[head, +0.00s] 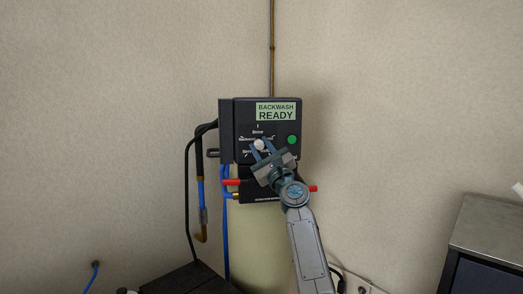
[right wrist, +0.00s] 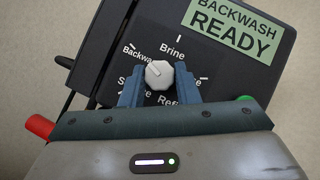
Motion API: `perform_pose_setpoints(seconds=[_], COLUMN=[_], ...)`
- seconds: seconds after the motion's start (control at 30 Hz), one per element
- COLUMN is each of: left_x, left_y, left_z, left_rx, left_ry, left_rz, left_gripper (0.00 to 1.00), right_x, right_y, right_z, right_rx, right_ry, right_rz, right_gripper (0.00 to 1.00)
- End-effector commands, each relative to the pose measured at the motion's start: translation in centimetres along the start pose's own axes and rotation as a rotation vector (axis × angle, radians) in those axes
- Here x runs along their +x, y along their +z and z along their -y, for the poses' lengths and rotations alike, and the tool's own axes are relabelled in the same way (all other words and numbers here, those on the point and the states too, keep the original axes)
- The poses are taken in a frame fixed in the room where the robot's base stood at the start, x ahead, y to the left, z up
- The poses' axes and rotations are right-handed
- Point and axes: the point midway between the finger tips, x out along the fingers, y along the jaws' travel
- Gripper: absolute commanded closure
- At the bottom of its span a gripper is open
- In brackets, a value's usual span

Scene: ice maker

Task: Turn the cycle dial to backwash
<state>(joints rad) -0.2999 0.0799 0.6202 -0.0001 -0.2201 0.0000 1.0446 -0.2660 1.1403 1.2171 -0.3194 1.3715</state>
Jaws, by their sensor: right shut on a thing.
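The cycle dial is a white round knob (right wrist: 159,74) on the front of a black control box (head: 240,120). Labels around it in the right wrist view read Brine at the top and Backwash at the upper left, with other labels partly hidden below. A faint mark on the knob seems to point toward the upper left, on the Backwash side. My right gripper (right wrist: 159,82) is shut on the dial, with one blue finger on each side. It also shows in the head view (head: 261,147), coming from the lower right. My left gripper is out of view.
A green display (head: 276,111) on the box reads "BACKWASH READY". A green button (head: 292,140) sits right of the dial. Red-ended fittings (head: 231,182) and blue and black hoses (head: 226,225) are below and left. A dark cabinet (head: 490,250) stands at right.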

Motion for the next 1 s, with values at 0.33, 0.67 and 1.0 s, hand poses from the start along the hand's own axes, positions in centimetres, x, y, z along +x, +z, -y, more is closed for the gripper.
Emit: perform_pose_setpoints(seconds=[0.33,0.67,1.0], left_x=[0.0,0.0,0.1], left_y=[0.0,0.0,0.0], left_z=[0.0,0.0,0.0], left_rx=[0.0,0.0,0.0], left_ry=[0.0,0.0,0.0], left_rz=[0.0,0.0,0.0], left_gripper=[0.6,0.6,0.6], right_x=[-0.1,-0.1,-1.6], right_y=[-0.2,-0.1,-0.2], right_z=[-0.2,-0.1,-0.1], right_rx=[0.006,0.005,0.005], right_ry=[-0.001,-0.001,-0.003], right_rz=[-0.003,-0.002,-0.001], right_gripper=[0.94,0.5,0.5])
